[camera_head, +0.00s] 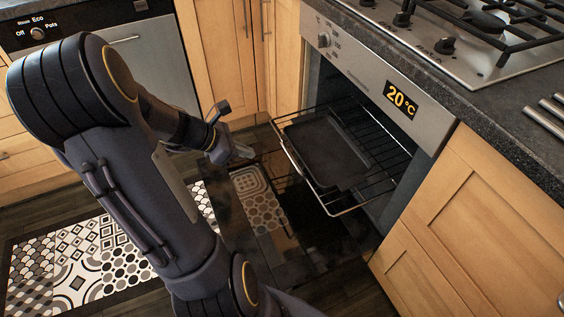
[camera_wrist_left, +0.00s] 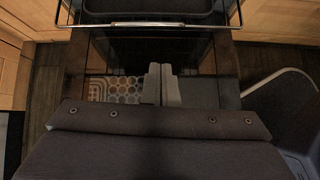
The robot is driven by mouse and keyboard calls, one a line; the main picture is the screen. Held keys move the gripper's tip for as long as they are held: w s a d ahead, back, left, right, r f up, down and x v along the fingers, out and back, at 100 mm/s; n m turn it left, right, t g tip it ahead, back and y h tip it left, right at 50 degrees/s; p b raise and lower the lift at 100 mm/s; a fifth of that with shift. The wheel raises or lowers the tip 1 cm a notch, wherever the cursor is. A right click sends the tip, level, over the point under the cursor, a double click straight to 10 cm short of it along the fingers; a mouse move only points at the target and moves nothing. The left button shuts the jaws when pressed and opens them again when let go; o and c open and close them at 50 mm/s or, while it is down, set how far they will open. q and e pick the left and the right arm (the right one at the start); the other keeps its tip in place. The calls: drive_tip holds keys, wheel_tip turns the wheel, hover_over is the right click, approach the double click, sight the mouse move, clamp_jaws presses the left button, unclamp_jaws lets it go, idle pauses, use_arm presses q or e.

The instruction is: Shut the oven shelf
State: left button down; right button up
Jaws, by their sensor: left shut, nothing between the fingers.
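The oven shelf (camera_head: 374,196) is a wire rack pulled partly out of the open oven, with a dark baking tray (camera_head: 325,150) on it. Its front bar (camera_wrist_left: 150,25) runs across the top of the left wrist view. The oven door (camera_head: 262,235) is folded down below the shelf, its dark glass reflecting the patterned rug. My left gripper (camera_head: 243,152) is shut and empty, over the door and to the left of the shelf's front bar, apart from it. Its closed fingers show in the left wrist view (camera_wrist_left: 161,84). My right gripper is not in view.
A patterned rug (camera_head: 85,262) lies on the floor at the left. A dishwasher (camera_head: 130,55) stands at the back left. Wooden cabinets (camera_head: 470,225) flank the oven, and a counter with a gas hob (camera_head: 480,45) is above it.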

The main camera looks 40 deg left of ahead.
use_arm(q)
drive_tip(key=w+a+b+x, duration=0.1)
drive_tip(key=b+x, duration=0.4)
drive_tip(key=x, duration=0.9)
drive_tip(key=shift+w+r+n+b, duration=0.2)
drive_tip(key=shift+r+n+b, duration=0.1)
drive_tip(key=shift+n, duration=0.1)
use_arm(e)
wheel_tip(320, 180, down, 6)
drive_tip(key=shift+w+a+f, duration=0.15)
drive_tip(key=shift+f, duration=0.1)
use_arm(q)
drive_tip(key=shift+w, duration=0.1)
